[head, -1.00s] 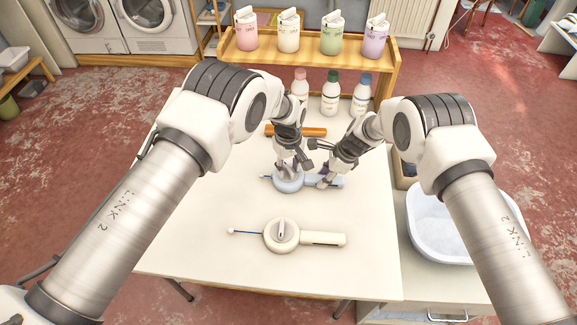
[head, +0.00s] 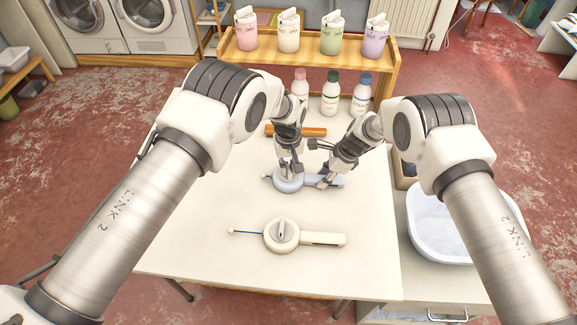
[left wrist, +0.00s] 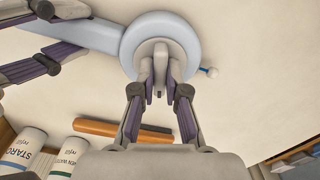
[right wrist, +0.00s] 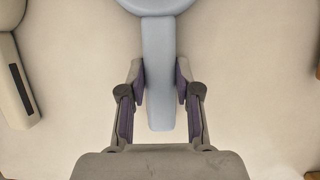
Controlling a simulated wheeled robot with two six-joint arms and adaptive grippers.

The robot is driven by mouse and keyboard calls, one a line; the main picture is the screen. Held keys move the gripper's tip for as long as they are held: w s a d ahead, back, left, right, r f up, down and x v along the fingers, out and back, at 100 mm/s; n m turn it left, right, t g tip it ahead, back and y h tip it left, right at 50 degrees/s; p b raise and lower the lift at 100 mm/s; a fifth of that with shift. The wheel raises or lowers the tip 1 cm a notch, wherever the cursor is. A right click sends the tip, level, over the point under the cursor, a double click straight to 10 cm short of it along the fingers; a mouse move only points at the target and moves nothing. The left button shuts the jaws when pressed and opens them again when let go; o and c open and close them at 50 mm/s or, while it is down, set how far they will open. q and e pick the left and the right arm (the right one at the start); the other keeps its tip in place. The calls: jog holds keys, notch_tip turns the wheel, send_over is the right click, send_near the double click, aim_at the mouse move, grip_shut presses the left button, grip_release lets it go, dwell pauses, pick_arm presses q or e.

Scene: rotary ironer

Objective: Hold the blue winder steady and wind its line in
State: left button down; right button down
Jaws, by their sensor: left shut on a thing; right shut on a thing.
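The blue winder (head: 285,187) lies on the table with its round drum to the left and its flat handle (head: 338,182) to the right. My left gripper (head: 290,171) is over the drum, shut on the pale upright crank grip (left wrist: 160,62) at its centre. My right gripper (head: 325,178) is shut on the handle, with a finger on each side of it in the right wrist view (right wrist: 160,85). A short bit of blue line ending in a white bead (left wrist: 212,72) sticks out close to the drum rim.
A cream winder (head: 281,236) with its own line and bead lies nearer on the table. An orange-brown bar (head: 300,131) and three bottles (head: 331,94) stand behind. A white basin (head: 455,232) is at the right. The table's left side is clear.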

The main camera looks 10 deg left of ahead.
aim_at(289, 168)
pick_arm(q)
jog(key=m, duration=0.3)
jog(key=shift+m, duration=2.3)
jog(key=c, duration=1.2)
grip_release()
notch_tip(289, 168, up, 12)
